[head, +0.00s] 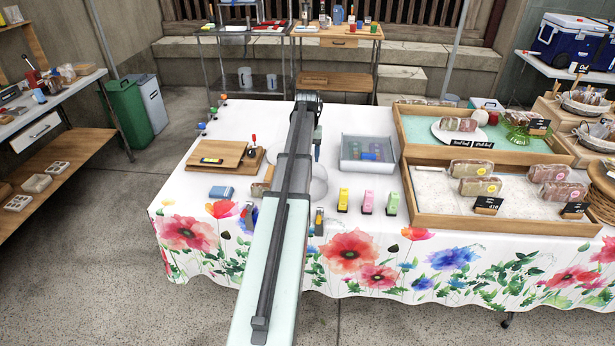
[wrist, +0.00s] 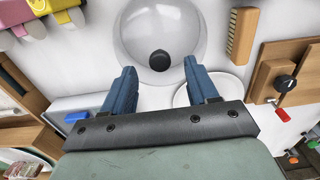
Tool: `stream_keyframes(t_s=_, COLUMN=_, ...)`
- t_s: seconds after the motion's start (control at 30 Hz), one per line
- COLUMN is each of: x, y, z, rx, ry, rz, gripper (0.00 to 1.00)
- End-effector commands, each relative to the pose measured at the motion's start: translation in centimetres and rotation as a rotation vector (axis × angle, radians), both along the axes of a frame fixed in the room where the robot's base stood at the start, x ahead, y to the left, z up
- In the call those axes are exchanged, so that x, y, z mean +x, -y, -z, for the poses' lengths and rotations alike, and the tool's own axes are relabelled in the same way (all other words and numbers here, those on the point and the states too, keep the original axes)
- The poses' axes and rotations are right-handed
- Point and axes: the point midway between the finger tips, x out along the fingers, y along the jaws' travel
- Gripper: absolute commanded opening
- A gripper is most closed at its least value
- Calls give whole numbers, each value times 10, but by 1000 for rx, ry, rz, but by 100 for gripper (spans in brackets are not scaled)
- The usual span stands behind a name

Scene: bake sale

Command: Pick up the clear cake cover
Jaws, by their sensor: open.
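The clear cake cover (wrist: 135,30) is a transparent dome with a black knob (wrist: 160,61), on the white tablecloth in the wrist view. In the head view its right edge shows beside my arm (head: 319,183); the rest is hidden. My gripper (wrist: 158,66) is open, with its two blue fingers apart. In the wrist view the knob appears between the fingertips, with nothing held. The height gap between fingers and knob cannot be told. In the head view my arm hides most of the gripper.
A white plate (wrist: 182,97) lies beside the cover. A wooden brush (wrist: 242,36) and wooden board (head: 221,154) are on one side. A grey display box (head: 370,167) and yellow (head: 343,199), pink (head: 367,202) and green (head: 392,204) items are on the other. Wooden trays (head: 416,222) fill the table's right.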

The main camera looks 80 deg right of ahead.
Motion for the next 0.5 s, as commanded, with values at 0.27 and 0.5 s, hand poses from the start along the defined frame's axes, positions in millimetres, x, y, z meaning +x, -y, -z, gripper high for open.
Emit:
stream_keyframes(t_s=0.27, x=0, y=0, z=24, rx=-1, ry=0, rz=1, gripper=59)
stream_keyframes(t_s=0.5, x=0, y=0, z=23, rx=-1, ry=0, rz=1, gripper=51)
